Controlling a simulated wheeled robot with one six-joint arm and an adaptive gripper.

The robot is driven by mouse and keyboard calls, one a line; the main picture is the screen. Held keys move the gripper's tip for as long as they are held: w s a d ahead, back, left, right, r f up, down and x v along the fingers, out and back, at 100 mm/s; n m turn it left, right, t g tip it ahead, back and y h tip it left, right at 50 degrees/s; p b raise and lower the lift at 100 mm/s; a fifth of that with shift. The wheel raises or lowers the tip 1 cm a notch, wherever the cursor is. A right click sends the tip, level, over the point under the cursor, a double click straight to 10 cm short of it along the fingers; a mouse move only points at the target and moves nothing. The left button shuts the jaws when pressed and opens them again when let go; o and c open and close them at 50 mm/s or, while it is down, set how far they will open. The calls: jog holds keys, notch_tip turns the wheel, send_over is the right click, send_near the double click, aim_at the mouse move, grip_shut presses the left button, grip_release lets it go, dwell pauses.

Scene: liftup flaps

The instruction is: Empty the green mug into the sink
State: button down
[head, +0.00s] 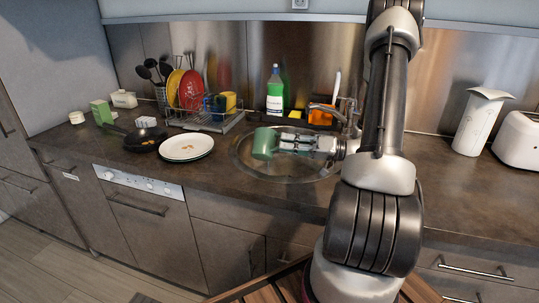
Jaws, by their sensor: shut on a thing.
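The green mug (264,144) is over the left part of the round sink (262,172) in the head view. My gripper (285,142) reaches in from the right and is shut on the mug. The mug looks tilted, but I cannot tell exactly which way its opening faces. Its inside and any contents are hidden. The sink's steel rim shows around and below the mug, and my arm covers the area to the right.
The faucet (330,108) stands behind my gripper. A white plate (186,147) and a dark pan (146,139) lie left. A white pitcher (478,125) stands right.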

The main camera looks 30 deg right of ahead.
jog(key=shift+w+d+f+m+t+p, duration=0.1)
jog(key=shift+w+d+f+m, duration=0.05)
jog(key=shift+m, duration=0.5)
jog(key=shift+w+d+f+m+t+p, duration=0.1)
jog(key=shift+w+d+f+m+p, duration=0.1)
jog(key=shift+m, duration=0.5)
jog(key=shift+w+d+f+m+t+p, duration=0.1)
jog(key=shift+w+m, duration=0.05)
jog(key=shift+m, duration=0.5)
dwell(0.7)
jog(key=shift+w+d+f+m, duration=0.35)
jog(key=shift+w+d+m, duration=0.25)
jog(key=shift+w+m, duration=0.25)
dwell(0.4)
jog(key=shift+w+d+r+m, duration=0.1)
jog(key=shift+d+r+m, duration=0.1)
jog(key=shift+m, duration=0.45)
jog(key=s+a+n, duration=0.1)
jog(key=s+n, duration=0.1)
jog(key=n, duration=0.1)
jog(key=shift+a+r, duration=0.2)
jog(key=shift+a, duration=0.2)
jog(key=s+a+r+n+g+b, duration=0.1)
jog(key=s+a+n, duration=0.3)
jog(key=n, duration=1.1)
jog(key=shift+s+a+g+b, duration=0.3)
jog(key=shift+s+a, duration=0.1)
jog(key=shift+s, duration=0.45)
